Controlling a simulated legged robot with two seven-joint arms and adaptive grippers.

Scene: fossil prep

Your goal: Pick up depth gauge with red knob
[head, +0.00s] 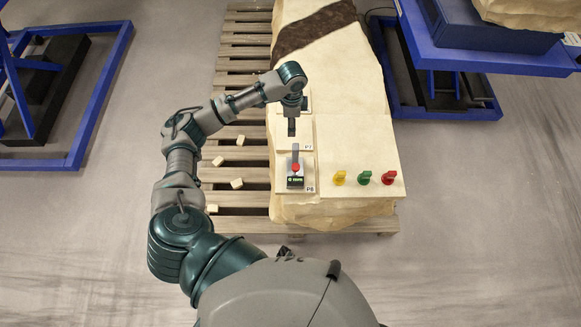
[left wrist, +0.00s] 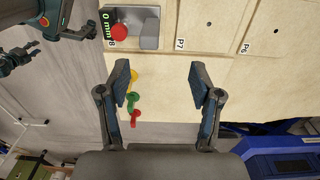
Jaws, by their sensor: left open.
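The depth gauge (head: 296,178) lies on the plate marked P8 near the front left of the pale block. It has a dark grey body, a green "0 mm" display and a red knob. My left gripper (head: 292,128) hangs over the P7 plate, just beyond the gauge in the head view. In the left wrist view its fingers (left wrist: 161,85) are apart and empty. What looks like my right gripper (left wrist: 28,52) shows small at the far left; its jaw state is unclear.
Yellow (head: 339,178), green (head: 364,177) and red (head: 388,178) knobbed pieces stand right of the gauge on the block (head: 350,120). Beige chunks (head: 237,183) lie on the wooden pallet (head: 240,75). Blue frames (head: 105,85) stand on both sides.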

